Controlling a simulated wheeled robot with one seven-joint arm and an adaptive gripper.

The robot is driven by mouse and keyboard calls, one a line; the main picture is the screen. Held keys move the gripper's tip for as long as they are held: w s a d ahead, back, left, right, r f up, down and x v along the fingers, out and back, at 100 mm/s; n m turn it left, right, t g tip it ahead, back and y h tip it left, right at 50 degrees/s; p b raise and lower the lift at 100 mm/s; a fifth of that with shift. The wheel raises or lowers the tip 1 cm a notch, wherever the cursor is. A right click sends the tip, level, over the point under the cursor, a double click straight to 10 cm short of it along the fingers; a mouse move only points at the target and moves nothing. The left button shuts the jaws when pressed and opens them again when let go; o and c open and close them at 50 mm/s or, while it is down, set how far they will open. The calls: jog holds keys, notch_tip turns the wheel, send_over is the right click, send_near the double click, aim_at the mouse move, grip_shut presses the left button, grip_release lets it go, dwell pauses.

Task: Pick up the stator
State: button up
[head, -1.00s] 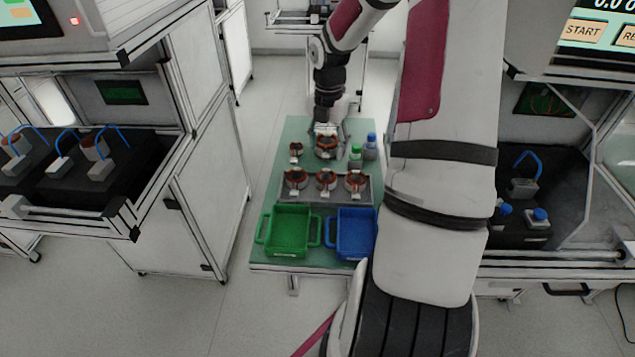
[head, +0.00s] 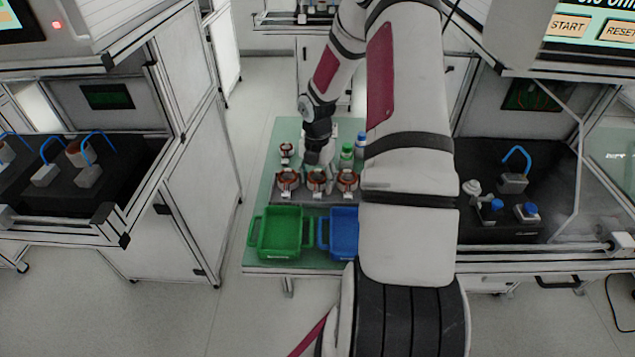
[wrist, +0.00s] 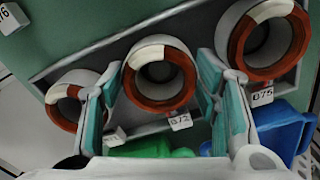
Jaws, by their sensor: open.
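Three stators with copper-brown windings and white housings stand in a row in a grey tray (wrist: 62,68). The middle stator (wrist: 160,74), labelled 072, also shows in the head view (head: 318,184). The left stator (wrist: 72,98) and the right stator (wrist: 268,38), labelled 075, flank it. My gripper (wrist: 158,88) is open and empty, with its teal-padded fingers on either side of the middle stator in the wrist view. Contact and exact height above it cannot be told. In the head view my gripper (head: 318,160) is just behind the row. Another stator (head: 287,150) stands at the back left.
A green bin (head: 281,233) and a blue bin (head: 343,234) stand at the table's front. A green-capped bottle (head: 347,153) and a blue-capped bottle (head: 361,143) stand right of my gripper. Machine benches flank the table (head: 262,190).

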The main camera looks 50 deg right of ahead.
jog(key=c, duration=1.1)
jog(key=shift+r, duration=0.1)
